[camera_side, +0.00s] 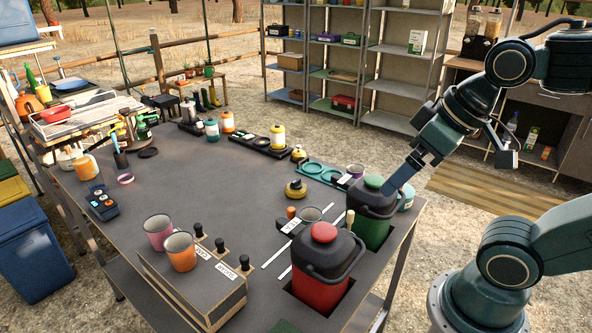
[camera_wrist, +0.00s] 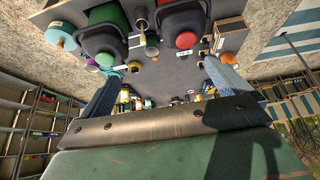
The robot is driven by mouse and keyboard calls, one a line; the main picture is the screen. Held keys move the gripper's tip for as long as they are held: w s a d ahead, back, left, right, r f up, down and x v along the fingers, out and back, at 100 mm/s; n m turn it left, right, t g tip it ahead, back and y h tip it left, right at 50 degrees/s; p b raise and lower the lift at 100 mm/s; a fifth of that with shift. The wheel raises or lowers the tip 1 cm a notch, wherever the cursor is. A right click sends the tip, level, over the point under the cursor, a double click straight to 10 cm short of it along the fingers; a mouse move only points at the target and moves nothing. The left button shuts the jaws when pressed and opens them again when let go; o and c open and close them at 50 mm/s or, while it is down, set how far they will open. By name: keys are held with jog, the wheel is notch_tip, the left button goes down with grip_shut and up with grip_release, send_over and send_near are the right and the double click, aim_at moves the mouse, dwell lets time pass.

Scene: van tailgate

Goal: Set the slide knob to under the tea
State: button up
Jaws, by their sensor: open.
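My gripper (camera_side: 406,180) is open and empty. In the side view it overlaps the right edge of the green urn (camera_side: 372,228). In the wrist view its two blue fingers (camera_wrist: 162,70) stand wide apart above the table. A small dark block with a white label (camera_side: 291,226) and an orange knob (camera_side: 291,212) sits beside the urns; I cannot tell surely whether this is the slide knob. Two pale strips (camera_side: 280,258) lie on the tabletop near it. The red urn (camera_side: 322,284) stands in front of the green one. I cannot read which urn is tea.
A grey cup (camera_side: 310,213) stands between the block and the urns. Several jars stand farther back. The middle of the tabletop (camera_side: 205,185) is clear.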

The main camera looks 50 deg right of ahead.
jog(key=shift+s, duration=0.1)
jog(key=c, duration=0.5)
jog(key=shift+w+r, duration=0.1)
jog(key=shift+w, duration=0.25)
jog(key=c, duration=0.7)
jog(key=w+n, duration=0.1)
jog(key=w, duration=0.1)
jog(key=w+g, duration=0.1)
jog(key=w, duration=0.2)
jog(key=w+n, duration=0.1)
jog(key=w, duration=0.1)
jog(key=shift+w+d+r+n+g, duration=0.2)
jog(key=shift+d+r+n+g, duration=0.1)
jog(key=shift+d+r, duration=0.1)
jog(key=shift+c, duration=0.3)
jog(key=n+g, duration=0.4)
jog(key=n, duration=0.2)
send_over(291, 209)
notch_tip(291, 209, down, 14)
notch_tip(291, 209, down, 14)
jog(key=shift+r, duration=0.2)
